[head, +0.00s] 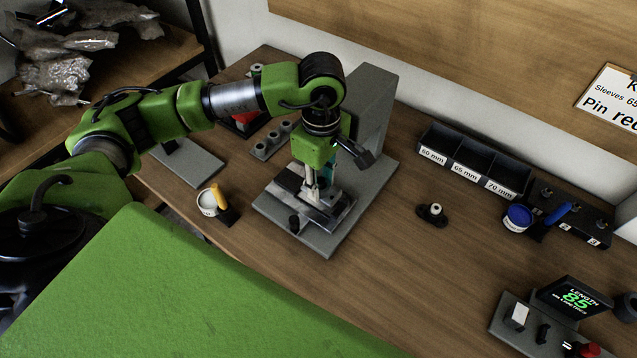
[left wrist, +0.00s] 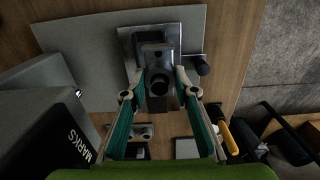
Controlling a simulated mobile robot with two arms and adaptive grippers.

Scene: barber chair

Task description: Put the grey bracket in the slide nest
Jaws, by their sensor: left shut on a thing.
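My left gripper (head: 314,187) reaches down over the steel slide (head: 338,214) on the grey press base (head: 272,207). In the left wrist view its two teal fingers (left wrist: 160,88) close from both sides on the dark grey bracket (left wrist: 158,82), which has a round bore or boss. The bracket is at the slide nest, above or on the steel slide (left wrist: 127,48). I cannot tell whether it is fully seated. In the head view the fingers and arm hide much of the bracket. My right gripper is not in view.
The grey press column (head: 372,105) stands close behind the gripper. A black knob (head: 294,222) is at the slide's front. Labelled bins (head: 470,165), a blue-lidded tub (head: 518,217) and a length display (head: 572,298) are right.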

